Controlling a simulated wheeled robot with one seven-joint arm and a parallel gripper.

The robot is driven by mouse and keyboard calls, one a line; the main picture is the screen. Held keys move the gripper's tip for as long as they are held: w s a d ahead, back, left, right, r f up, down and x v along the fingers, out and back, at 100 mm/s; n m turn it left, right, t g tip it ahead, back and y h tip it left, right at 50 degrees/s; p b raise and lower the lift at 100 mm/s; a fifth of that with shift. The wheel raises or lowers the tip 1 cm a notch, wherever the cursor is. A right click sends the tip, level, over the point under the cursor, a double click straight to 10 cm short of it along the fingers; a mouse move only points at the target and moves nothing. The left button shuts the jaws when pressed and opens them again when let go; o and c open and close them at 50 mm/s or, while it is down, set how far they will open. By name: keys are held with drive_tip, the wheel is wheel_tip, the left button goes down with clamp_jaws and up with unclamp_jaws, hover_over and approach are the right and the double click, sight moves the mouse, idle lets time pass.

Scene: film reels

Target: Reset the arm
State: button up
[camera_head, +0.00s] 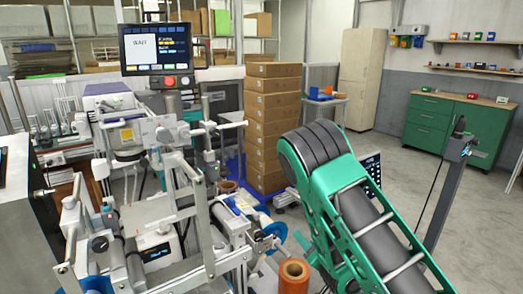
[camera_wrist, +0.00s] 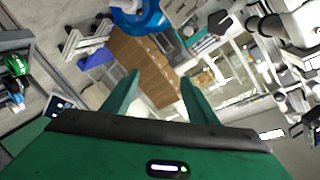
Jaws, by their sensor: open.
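My gripper (camera_wrist: 159,76) shows in the wrist view as two green fingers, apart from each other. It is open, and I see nothing held between them. My green and grey arm (camera_head: 345,205) stretches across the right of the head view. The gripper's fingers cannot be made out there. An orange-brown film roll (camera_head: 294,276) stands upright at the bottom of the head view, left of my arm's lower part.
A metal film machine (camera_head: 165,220) fills the left, with a screen (camera_head: 156,48) reading "WAIT" above it. Stacked cardboard boxes (camera_head: 272,120) stand behind, also showing in the wrist view (camera_wrist: 145,65). Green cabinets (camera_head: 445,125) stand far right. Open floor lies before them.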

drive_tip(key=d+r+m+g+h, duration=0.1)
drive_tip(key=d+r+g+h, duration=0.15)
drive_tip(key=d, duration=0.55)
drive_tip(key=d+r+m+g+h, duration=0.1)
drive_tip(key=d+r+h, duration=0.1)
drive_tip(key=d+h, duration=0.35)
drive_tip(key=s+d+r+g, duration=0.3)
drive_tip(key=s+d+g, duration=0.1)
drive_tip(key=s+d, duration=0.6)
drive_tip(key=s+r+g+y, duration=0.1)
drive_tip(key=s+r+g, duration=0.1)
drive_tip(key=s, duration=0.8)
drive_tip(key=s+d+r+n+g+y, duration=0.1)
drive_tip(key=s+r+g, duration=0.2)
drive_tip(key=s, duration=0.7)
drive_tip(key=s+r+g+y, duration=0.1)
drive_tip(key=s+r+g, duration=0.1)
drive_tip(key=s+r, duration=0.4)
drive_tip(key=s, duration=0.4)
drive_tip(key=shift+s+d+n+g+y, duration=0.2)
drive_tip(key=shift+d+n+g+y, duration=0.1)
drive_tip(key=shift+d+g, duration=0.05)
drive_tip(key=shift+w+f, duration=0.25)
drive_tip(key=shift+w, duration=0.4)
